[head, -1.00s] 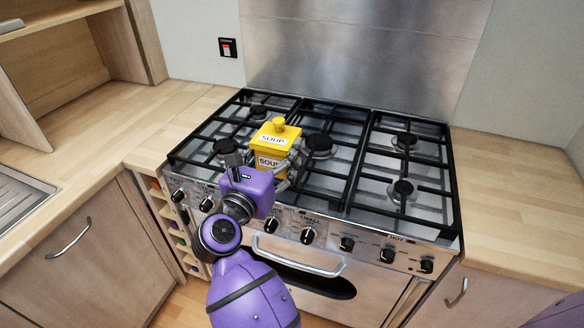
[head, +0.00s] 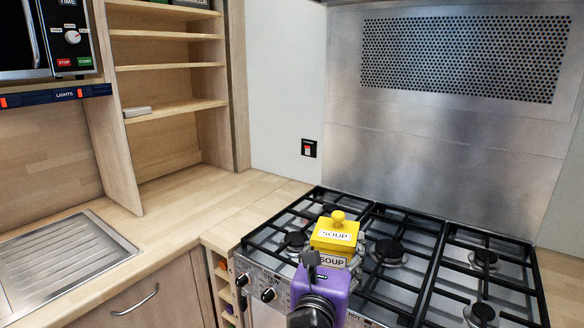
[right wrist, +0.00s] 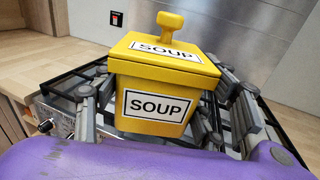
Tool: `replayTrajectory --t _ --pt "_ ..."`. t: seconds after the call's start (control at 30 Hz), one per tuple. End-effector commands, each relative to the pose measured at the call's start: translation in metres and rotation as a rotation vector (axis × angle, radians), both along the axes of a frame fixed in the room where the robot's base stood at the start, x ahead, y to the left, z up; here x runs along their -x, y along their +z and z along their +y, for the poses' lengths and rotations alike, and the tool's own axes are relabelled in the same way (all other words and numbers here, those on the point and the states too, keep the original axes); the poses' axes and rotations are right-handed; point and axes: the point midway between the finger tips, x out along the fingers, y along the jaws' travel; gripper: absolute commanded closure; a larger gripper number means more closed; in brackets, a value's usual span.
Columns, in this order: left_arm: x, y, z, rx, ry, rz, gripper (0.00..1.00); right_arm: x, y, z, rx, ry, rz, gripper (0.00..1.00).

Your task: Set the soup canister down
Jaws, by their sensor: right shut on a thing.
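The yellow soup canister (head: 335,236) has a knobbed lid and white SOUP labels. My right gripper (head: 340,262) is shut on it, and the canister is upright in front of the hob grates. In the right wrist view the canister (right wrist: 160,95) sits between the grey fingers of my right gripper (right wrist: 160,115), which reach along both its sides. The hob (head: 400,262) lies behind and below it. I cannot tell whether the canister's base touches the grate. My left gripper is not in view.
Wooden worktop (head: 190,215) with free room lies left of the hob, leading to a metal draining board (head: 65,255). Wooden shelves (head: 165,65) and a microwave (head: 45,40) stand at the back left. A steel splashback (head: 430,170) rises behind the hob.

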Motion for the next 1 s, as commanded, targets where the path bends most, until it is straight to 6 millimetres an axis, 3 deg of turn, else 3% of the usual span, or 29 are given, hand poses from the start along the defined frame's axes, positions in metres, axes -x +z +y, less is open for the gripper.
replayTrajectory --t 0.03,0.13,0.37,0.6,0.8,1.0 --pt "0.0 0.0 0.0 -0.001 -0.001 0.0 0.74 0.011 -0.003 -0.013 0.013 0.035 -0.004 0.83" --pt "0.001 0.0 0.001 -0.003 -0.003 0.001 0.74 0.03 -0.011 -0.025 0.014 0.103 -0.003 0.83" --pt "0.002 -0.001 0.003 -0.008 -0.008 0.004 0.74 0.075 -0.03 -0.043 0.012 0.227 0.002 0.83" --pt "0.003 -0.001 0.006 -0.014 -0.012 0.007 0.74 0.132 -0.062 -0.06 0.001 0.321 0.007 0.83" --pt "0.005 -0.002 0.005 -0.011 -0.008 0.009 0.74 0.157 -0.089 -0.073 -0.002 0.329 0.004 0.83" --pt "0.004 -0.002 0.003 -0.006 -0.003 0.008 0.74 0.167 -0.103 -0.078 0.0 0.33 0.0 0.83"
